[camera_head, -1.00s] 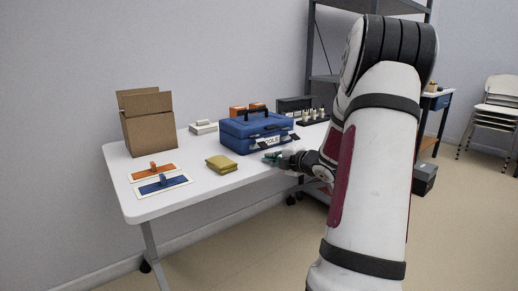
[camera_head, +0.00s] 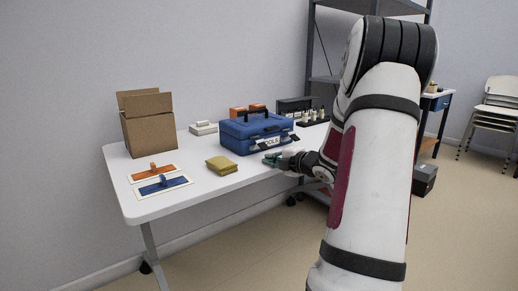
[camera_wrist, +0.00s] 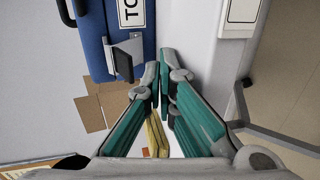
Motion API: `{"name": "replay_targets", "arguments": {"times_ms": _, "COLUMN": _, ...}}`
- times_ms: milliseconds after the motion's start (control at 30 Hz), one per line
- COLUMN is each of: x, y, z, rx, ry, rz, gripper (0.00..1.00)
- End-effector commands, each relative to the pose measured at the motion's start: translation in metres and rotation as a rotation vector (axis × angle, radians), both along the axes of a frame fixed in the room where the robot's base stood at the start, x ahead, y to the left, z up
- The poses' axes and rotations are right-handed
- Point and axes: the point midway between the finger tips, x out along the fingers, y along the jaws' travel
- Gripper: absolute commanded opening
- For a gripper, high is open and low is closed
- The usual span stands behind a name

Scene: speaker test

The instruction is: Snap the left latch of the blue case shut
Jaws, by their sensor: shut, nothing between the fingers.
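The blue case (camera_head: 240,135) stands on the white table with its lid down and its handle up. Its front fills the upper left of the wrist view (camera_wrist: 92,40), with part of the white lettered label (camera_wrist: 126,12). The left latch (camera_wrist: 126,52), a grey flap beside the label, sticks out from the case front. My gripper (camera_head: 268,158) is in front of the case, low over the table's front edge. In the wrist view its green-sided fingers (camera_wrist: 161,68) are shut and empty, apart from the latch.
A folded yellow cloth (camera_head: 221,164) lies left of my gripper. Orange and dark items stand behind the case.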

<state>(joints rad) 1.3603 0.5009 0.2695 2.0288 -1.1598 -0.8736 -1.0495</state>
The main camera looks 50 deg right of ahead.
Motion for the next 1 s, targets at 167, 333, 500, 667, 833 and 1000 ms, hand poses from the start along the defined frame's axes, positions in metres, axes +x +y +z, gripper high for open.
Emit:
{"name": "replay_targets", "arguments": {"times_ms": 167, "x": 0.0, "y": 0.0, "z": 0.0, "rx": 0.0, "ry": 0.0, "rz": 0.0, "gripper": 0.0}}
{"name": "replay_targets", "arguments": {"times_ms": 333, "x": 0.002, "y": -0.001, "z": 0.001, "rx": 0.0, "ry": 0.0, "rz": 0.0, "gripper": 0.0}}
{"name": "replay_targets", "arguments": {"times_ms": 500, "x": 0.005, "y": -0.002, "z": 0.002, "rx": 0.0, "ry": 0.0, "rz": 0.0, "gripper": 0.0}}
{"name": "replay_targets", "arguments": {"times_ms": 667, "x": 0.008, "y": -0.002, "z": 0.003, "rx": 0.0, "ry": 0.0, "rz": 0.0, "gripper": 0.0}}
{"name": "replay_targets", "arguments": {"times_ms": 833, "x": 0.01, "y": -0.003, "z": 0.004, "rx": 0.0, "ry": 0.0, "rz": 0.0, "gripper": 0.0}}
{"name": "replay_targets", "arguments": {"times_ms": 1000, "x": 0.013, "y": -0.004, "z": 0.005, "rx": 0.001, "ry": 0.0, "rz": 0.0, "gripper": 0.0}}
